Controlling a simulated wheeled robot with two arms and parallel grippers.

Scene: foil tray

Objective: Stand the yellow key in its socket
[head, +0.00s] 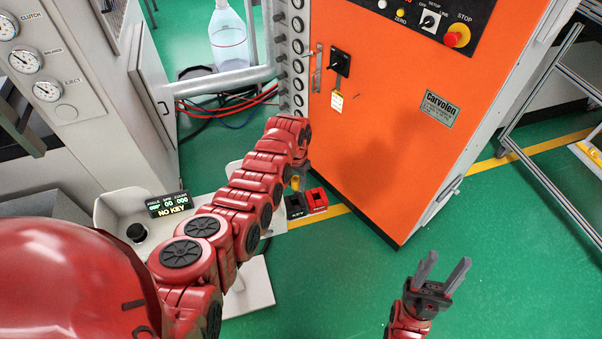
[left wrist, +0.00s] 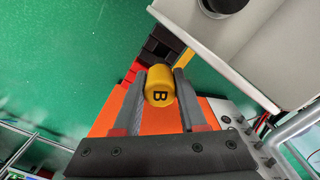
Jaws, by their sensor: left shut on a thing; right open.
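The yellow key (left wrist: 160,86), a rounded piece marked "B", is held between the two grey fingers of my left gripper (left wrist: 167,74). In the head view only a bit of the key (head: 295,183) shows beneath my red left arm, which hides most of that gripper. The black socket block (head: 296,206), labelled KEY, is just below the key in the head view; it also shows past the fingertips in the left wrist view (left wrist: 160,46). Contact between key and socket cannot be told. My right gripper (head: 446,268) is open and empty over the green floor.
A red block (head: 316,199) sits beside the black socket. A small display (head: 168,204) reads "NO KEY" on the pale stand with a black knob (head: 137,232). A large orange cabinet (head: 390,120) rises behind. Green floor is free around my right gripper.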

